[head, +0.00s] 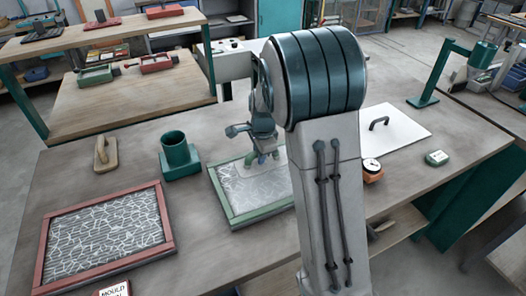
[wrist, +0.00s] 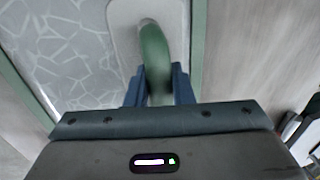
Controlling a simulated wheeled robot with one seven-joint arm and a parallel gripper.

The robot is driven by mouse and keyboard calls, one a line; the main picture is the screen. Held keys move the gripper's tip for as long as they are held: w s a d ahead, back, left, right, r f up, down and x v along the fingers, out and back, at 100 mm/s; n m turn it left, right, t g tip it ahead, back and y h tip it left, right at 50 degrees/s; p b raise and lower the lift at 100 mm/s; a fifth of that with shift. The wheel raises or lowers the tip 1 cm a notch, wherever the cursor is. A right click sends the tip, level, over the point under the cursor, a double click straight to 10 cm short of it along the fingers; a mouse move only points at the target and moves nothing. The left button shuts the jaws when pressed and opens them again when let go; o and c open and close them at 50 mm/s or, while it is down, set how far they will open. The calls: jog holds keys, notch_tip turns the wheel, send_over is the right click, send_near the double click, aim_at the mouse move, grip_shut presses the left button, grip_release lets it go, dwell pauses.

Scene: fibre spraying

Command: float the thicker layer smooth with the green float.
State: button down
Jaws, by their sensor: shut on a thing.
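My gripper (head: 263,150) is shut on the green handle of a float (wrist: 152,50), whose pale grey plate shows beyond the fingers in the wrist view. The float is over the green-framed mould (head: 223,204), near its far right part, at the right-hand frame bar in the wrist view. I cannot tell whether the plate touches the layer. The layer (wrist: 60,45) is grey with a pale web of fibres. My arm hides the mould's right side. A red-framed mould (head: 166,222) at left holds a similar fibre layer. I cannot tell from the pictures which layer is thicker.
A wooden-handled float (head: 105,160) and a green cup on a base (head: 179,158) stand behind the moulds. Bare bench lies between the moulds.

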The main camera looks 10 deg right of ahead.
jog(key=shift+s+a+p, duration=0.2)
jog(key=shift+a, duration=0.65)
jog(key=shift+s+a+p, duration=0.15)
jog(key=shift+a+p, duration=0.05)
jog(key=shift+a, duration=0.7)
jog(key=shift+s+a+p, duration=0.2)
jog(key=shift+a, duration=0.65)
jog(key=shift+w+d+b, duration=0.25)
jog(key=shift+w+d, duration=0.05)
jog(key=shift+d, duration=1.25)
jog(key=shift+w+d+b, duration=0.3)
jog(key=shift+w+d, duration=0.05)
jog(key=shift+d, duration=1.25)
jog(key=shift+w+d+b, duration=0.25)
jog(key=shift+w+d, duration=0.05)
jog(key=shift+d, duration=1.25)
jog(key=shift+w+d, duration=0.2)
jog(key=shift+d, duration=0.85)
jog(key=shift+r, duration=0.1)
jog(key=p+v, duration=0.2)
jog(key=v, duration=0.1)
jog(key=w+p+v, duration=0.1)
jog(key=p+v, duration=0.2)
jog(key=v, duration=0.1)
jog(key=shift+w+a+r, duration=0.15)
jog(key=shift+w, duration=0.1)
